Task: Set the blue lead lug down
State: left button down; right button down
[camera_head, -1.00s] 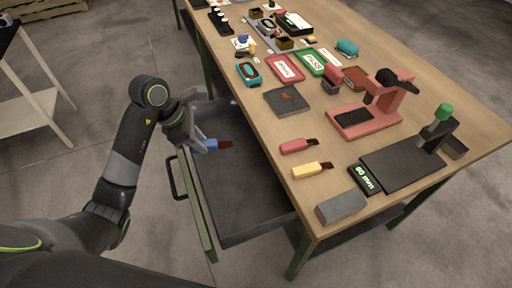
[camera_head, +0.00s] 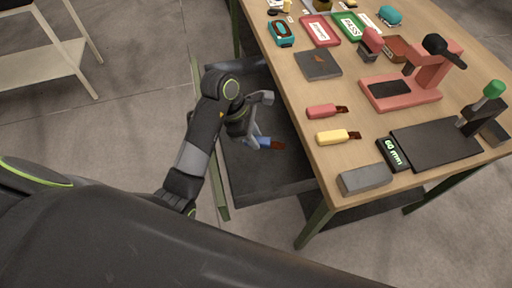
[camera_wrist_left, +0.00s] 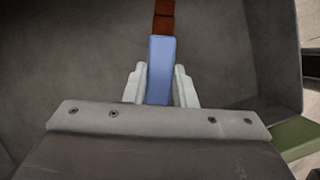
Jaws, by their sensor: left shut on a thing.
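The blue lead lug (camera_head: 264,143) has a blue body and a copper-brown end. My left gripper (camera_head: 253,142) is shut on the blue body, inside the outline of the open dark drawer (camera_head: 265,180). In the left wrist view, the blue lug (camera_wrist_left: 160,62) lies between the two pale fingers (camera_wrist_left: 159,88), its brown end pointing away from them. The dark drawer floor (camera_wrist_left: 80,60) is behind it. I cannot tell whether the lug touches that floor. My right gripper is not in view.
The drawer is pulled out beside the wooden bench (camera_head: 375,170). On the bench are a red lug (camera_head: 322,111), a yellow lug (camera_head: 335,137), a grey block (camera_head: 364,180), a red press (camera_head: 405,92) and a "60 mm" display (camera_head: 393,154). The visible drawer floor around the lug looks clear.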

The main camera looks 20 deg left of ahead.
aim_at(254, 152)
pick_arm(q)
jog(key=shift+f+p, duration=0.3)
jog(key=shift+f, duration=0.3)
notch_tip(254, 152, down, 4)
jog(key=shift+r, duration=0.2)
jog(key=shift+f, duration=0.2)
jog(key=c, duration=1.2)
grip_release()
jog(key=shift+r, duration=0.15)
